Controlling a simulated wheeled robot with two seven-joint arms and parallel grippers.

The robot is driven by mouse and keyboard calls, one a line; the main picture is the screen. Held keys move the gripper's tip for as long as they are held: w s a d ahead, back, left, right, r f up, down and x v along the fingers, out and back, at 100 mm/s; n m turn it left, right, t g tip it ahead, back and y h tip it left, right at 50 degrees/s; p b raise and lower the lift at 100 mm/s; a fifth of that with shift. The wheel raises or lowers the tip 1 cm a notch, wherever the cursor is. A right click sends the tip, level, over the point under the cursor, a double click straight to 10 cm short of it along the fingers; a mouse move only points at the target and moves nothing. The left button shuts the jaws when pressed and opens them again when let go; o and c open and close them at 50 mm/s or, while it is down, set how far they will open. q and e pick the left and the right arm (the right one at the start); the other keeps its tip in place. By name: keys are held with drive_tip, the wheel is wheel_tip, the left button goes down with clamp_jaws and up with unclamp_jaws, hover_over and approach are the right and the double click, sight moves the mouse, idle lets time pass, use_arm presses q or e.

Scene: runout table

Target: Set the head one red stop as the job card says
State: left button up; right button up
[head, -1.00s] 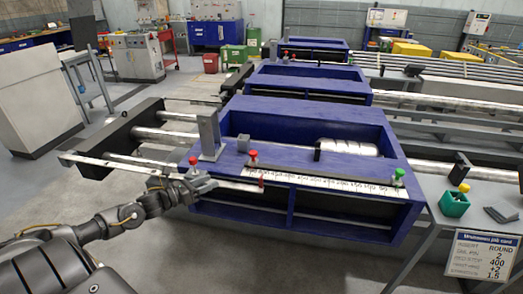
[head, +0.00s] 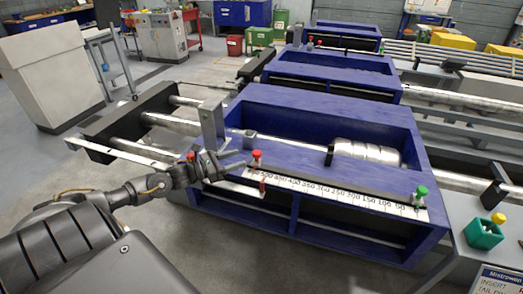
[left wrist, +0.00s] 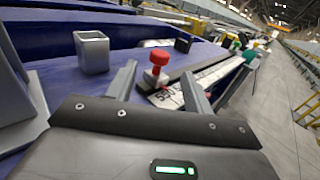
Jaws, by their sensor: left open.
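A red-knobbed stop (head: 256,158) stands on the front rail of the nearest blue head (head: 300,108), at the left end of a white number scale (head: 340,197). My left gripper (head: 240,170) is open just left of the stop. In the left wrist view the red knob (left wrist: 159,58) shows ahead between the two open fingers (left wrist: 158,88), apart from both. A green-knobbed stop (head: 421,193) is at the scale's right end. The job card (head: 503,281) is cut off at the lower right, its values out of view. My right gripper is not in view.
Another red knob (head: 190,156) shows partly behind my left arm. A grey upright post (head: 212,125) and a square grey socket (left wrist: 92,52) stand near the gripper. A teal box (head: 484,234) with a yellow knob sits at the right. More blue heads stand behind.

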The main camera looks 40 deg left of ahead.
sight(259, 152)
use_arm(q)
drive_tip(key=p+x, duration=0.1)
drive_tip(key=x, duration=0.8)
drive_tip(key=shift+w+d+p, duration=0.15)
drive_tip(key=shift+w+p, duration=0.1)
drive_tip(key=shift+p, duration=0.15)
drive_tip(key=shift+w+d, duration=0.25)
drive_tip(key=shift+w, duration=0.2)
drive_tip(key=shift+c, duration=0.9)
drive_tip(key=c, duration=0.9)
clamp_jaws()
